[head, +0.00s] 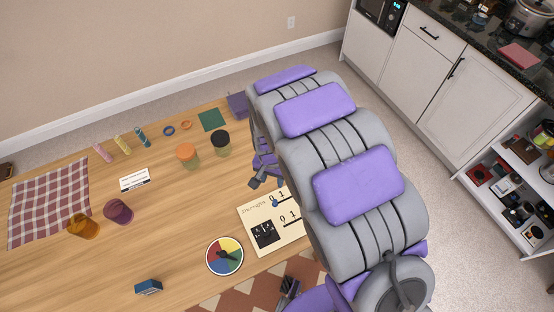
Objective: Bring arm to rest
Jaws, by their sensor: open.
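My arm fills the middle right of the head view, grey with purple pads, and stands over the right end of the wooden table (190,225). My gripper (264,182) shows at the left edge of the arm, partly hidden behind it. Its dark fingers are apart, and I see nothing held between them. It appears above the table between the black-lidded jar (221,145) and the white score sheet (262,212). Its exact height over the table is unclear.
The table holds an orange-lidded jar (188,157), amber cup (83,227), purple cup (118,211), plaid cloth (48,203), colour spinner (224,257) and blue box (148,287). White cabinets (420,65) stand at right. Carpet (460,250) is clear between them and my arm.

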